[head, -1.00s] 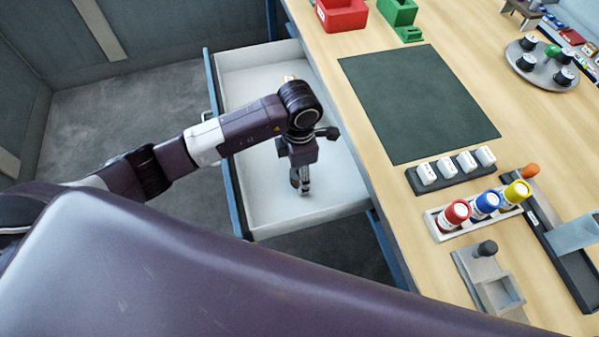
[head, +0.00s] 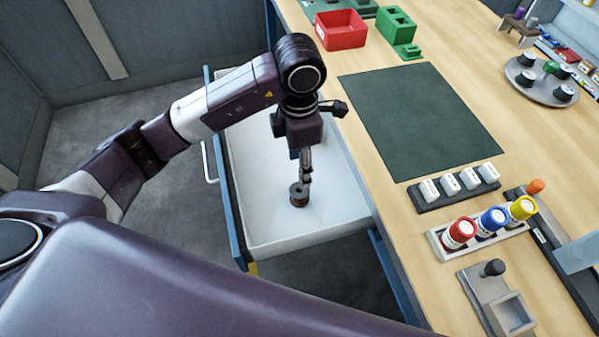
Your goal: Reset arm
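My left arm reaches in from the left over the open white drawer (head: 268,212). My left gripper (head: 305,178) points down inside the drawer's outline. It is seen nearly edge-on, so the gap between its fingers does not show. My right gripper is not in view.
The wooden workbench (head: 395,215) is right of the drawer. It carries a green mat (head: 420,120), a red bin (head: 341,30), green blocks (head: 396,27), a rack of white pieces (head: 455,196), a tray with capped bottles (head: 440,246) and a round plate with spools (head: 525,88).

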